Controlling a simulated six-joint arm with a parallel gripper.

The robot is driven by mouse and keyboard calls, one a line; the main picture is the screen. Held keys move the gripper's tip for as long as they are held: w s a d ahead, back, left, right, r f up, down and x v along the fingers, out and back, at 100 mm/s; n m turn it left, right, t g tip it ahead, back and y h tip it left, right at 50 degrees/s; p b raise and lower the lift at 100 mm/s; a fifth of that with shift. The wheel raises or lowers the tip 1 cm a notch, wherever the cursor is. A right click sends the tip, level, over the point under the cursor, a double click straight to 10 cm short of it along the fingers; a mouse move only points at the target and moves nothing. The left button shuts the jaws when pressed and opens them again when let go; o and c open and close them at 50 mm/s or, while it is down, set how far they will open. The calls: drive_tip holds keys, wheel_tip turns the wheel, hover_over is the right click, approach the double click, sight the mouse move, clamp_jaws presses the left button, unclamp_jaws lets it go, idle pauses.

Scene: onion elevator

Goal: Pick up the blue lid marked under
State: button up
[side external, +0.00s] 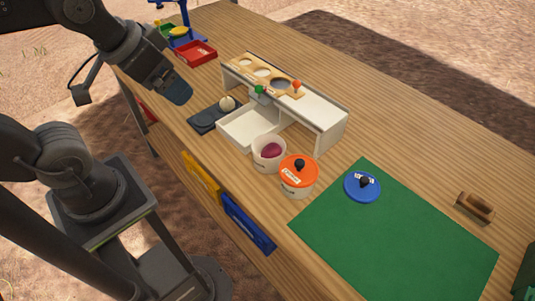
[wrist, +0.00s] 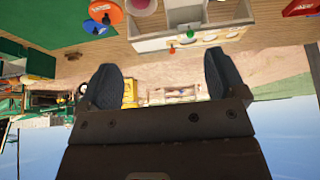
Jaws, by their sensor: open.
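The blue lid (side external: 362,187) lies on the left part of the green mat (side external: 400,240), with a dark knob and a white label whose word is too small to read. It also shows in the wrist view (wrist: 96,27) at the upper left. My gripper (side external: 180,92) is in the air above the table's far-left edge, well away from the lid. In the wrist view my gripper (wrist: 160,82) has its two dark fingers wide apart with nothing between them.
A white pot with an orange lid (side external: 298,172) and an open pot holding a purple onion (side external: 268,152) stand left of the mat. A white shelf unit (side external: 318,118) stands behind them. A red tray (side external: 196,52) is farther back. A brown wooden block (side external: 475,206) lies right of the mat.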

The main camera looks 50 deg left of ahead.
drive_tip(key=c, duration=0.7)
drive_tip(key=shift+o, duration=0.2)
